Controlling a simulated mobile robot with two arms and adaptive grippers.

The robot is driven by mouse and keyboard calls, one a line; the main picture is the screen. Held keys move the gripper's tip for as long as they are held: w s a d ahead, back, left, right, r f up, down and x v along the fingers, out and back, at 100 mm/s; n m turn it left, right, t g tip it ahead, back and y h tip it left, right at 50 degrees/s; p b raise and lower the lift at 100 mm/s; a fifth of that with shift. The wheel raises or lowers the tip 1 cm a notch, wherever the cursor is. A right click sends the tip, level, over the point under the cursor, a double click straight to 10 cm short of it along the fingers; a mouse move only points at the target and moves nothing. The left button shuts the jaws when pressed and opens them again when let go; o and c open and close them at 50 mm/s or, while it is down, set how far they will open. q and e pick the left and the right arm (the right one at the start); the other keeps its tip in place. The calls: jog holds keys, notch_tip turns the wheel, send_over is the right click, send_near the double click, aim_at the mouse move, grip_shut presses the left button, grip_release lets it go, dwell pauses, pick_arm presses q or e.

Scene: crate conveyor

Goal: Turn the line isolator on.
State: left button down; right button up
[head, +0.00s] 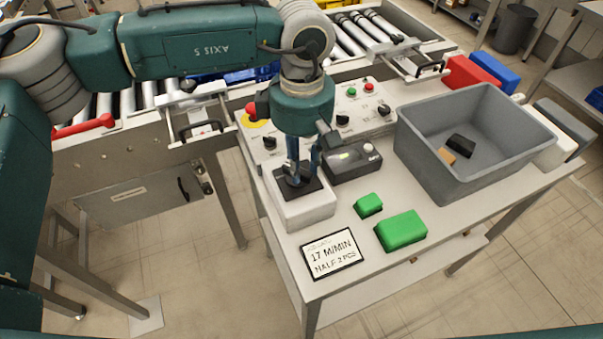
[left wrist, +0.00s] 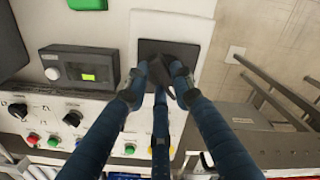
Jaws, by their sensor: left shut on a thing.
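The line isolator (head: 305,212) is a white box with a black plate and a black handle on top, at the near left corner of the table. In the left wrist view the white box (left wrist: 148,24) lies beyond the fingers, with its black handle (left wrist: 189,97) between them. My left gripper (head: 301,178) points down over the box and is shut on the handle; it also fills the middle of the left wrist view (left wrist: 169,75). The fingers hide part of the handle, and I cannot read its exact angle. My right gripper is not in view.
A dark display unit (head: 352,160) stands close right of the isolator. Behind is a control panel (head: 372,121) with knobs and buttons. Green blocks (head: 401,230), a sign (head: 332,254) and a grey crate (head: 425,137) share the table. A roller conveyor (head: 345,35) runs behind.

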aim_at(301, 171)
pick_arm(q)
jog(key=m+b, duration=0.3)
jog(key=shift+s+f+m, duration=0.1)
jog(key=shift+f+m, duration=0.05)
jog(key=shift+m, duration=0.15)
jog(key=shift+s+r+m+b, duration=0.1)
jog(key=shift+r+m+b, duration=0.1)
jog(key=shift+m+b, duration=1.3)
jog(key=shift+m+p, duration=0.3)
jog(key=shift+m, duration=0.1)
jog(key=c, duration=1.5)
grip_release()
jog(key=shift+o, duration=0.2)
notch_tip(301, 171, up, 12)
jog(key=shift+s, duration=0.1)
